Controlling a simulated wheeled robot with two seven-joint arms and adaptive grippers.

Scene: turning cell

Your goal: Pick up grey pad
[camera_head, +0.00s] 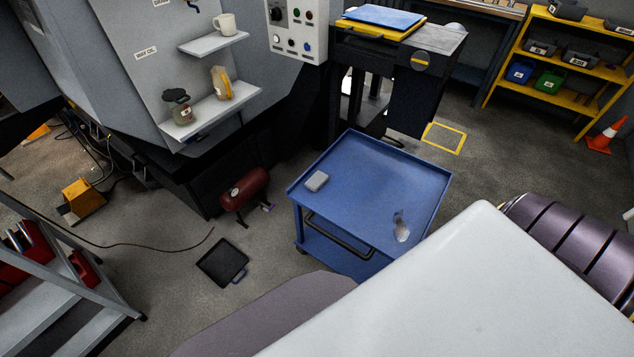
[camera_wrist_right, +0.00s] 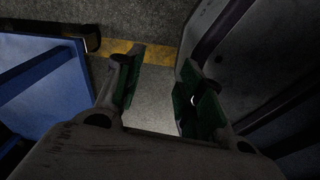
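The grey pad (camera_head: 317,181) is a small light-grey block lying flat on the blue cart's top (camera_head: 375,180), near its left edge. No gripper touches it. My right gripper (camera_wrist_right: 157,88) shows only in the right wrist view. Its two fingers with green pads stand apart, with nothing between them but a view down to the floor. The pad is not visible in that view. My left gripper is out of view.
My own pale arm link covers the lower right of the head view. A black tray (camera_head: 222,262) and a red cylinder (camera_head: 245,188) are on the floor left of the cart.

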